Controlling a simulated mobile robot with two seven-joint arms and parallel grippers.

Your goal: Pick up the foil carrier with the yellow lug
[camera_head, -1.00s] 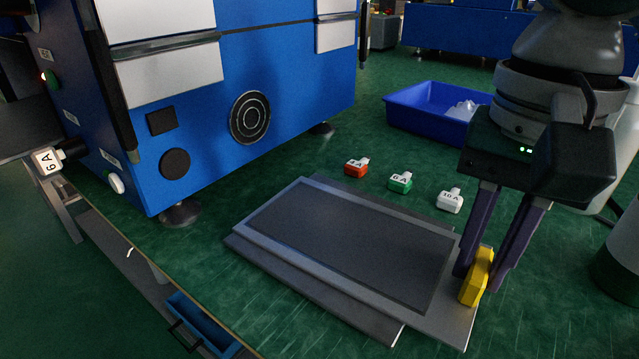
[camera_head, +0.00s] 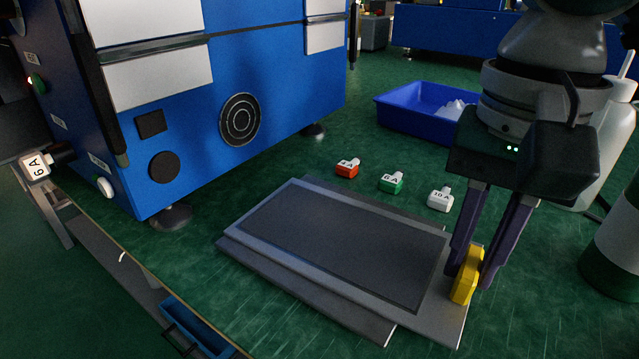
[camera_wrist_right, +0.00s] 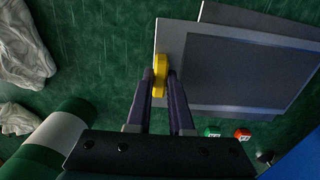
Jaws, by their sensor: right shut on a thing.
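The foil carrier (camera_head: 350,244) is a flat grey plate with a dark panel, lying on top of another grey plate on the green bench. Its yellow lug (camera_head: 465,277) stands at its right end. My right gripper (camera_head: 466,270) is shut on the yellow lug, with one purple finger on each side. In the right wrist view the lug (camera_wrist_right: 160,72) shows between the two fingertips (camera_wrist_right: 161,78), and the carrier (camera_wrist_right: 178,36) extends to the right. I cannot tell whether the carrier is lifted off the plate below. My left gripper is not in view.
Red (camera_head: 347,169), green (camera_head: 391,182) and white (camera_head: 440,199) labelled blocks stand behind the carrier. A blue press (camera_head: 200,110) stands at left. A blue bin (camera_head: 415,111) is behind; a white bottle (camera_head: 606,140) and a green-white cylinder (camera_head: 614,245) are at right.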

